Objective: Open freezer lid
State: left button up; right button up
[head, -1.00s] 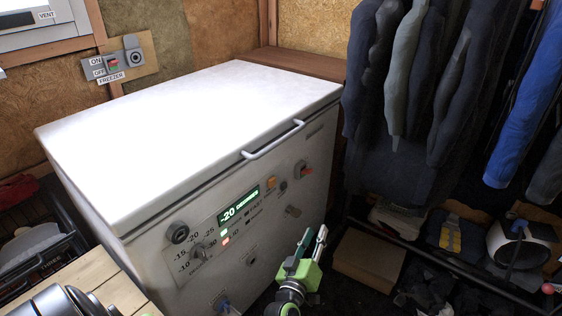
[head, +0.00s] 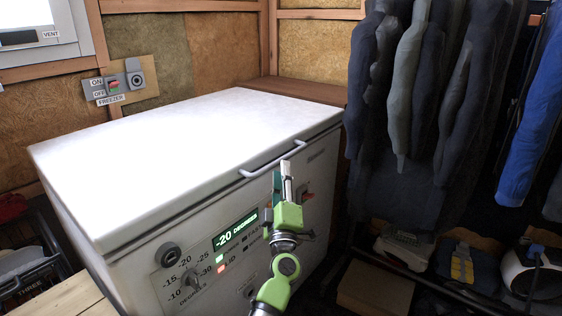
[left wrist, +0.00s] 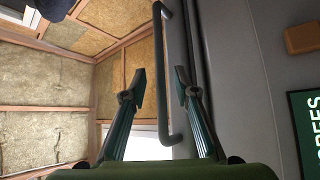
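The chest freezer's white lid (head: 190,150) is closed flat on its body. Its grey bar handle (head: 272,160) runs along the lid's front edge and shows upright in the left wrist view (left wrist: 176,85). My left gripper (head: 282,168) is just in front of the freezer, its fingers pointing up near the handle's right part. In the left wrist view its two fingers (left wrist: 161,75) are spread apart, with the handle appearing between their tips. I cannot tell whether they touch it. My right gripper is not in view.
The freezer's front panel (head: 205,265) has a dial, a lock and a green "-20 degrees" display (head: 236,230). Dark coats (head: 420,100) hang close on the right above cluttered floor. A freezer switch (head: 113,84) is on the back wall. The space above the lid is clear.

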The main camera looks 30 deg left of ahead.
pick_arm(q)
jog(key=shift+x, duration=2.8)
grip_shut()
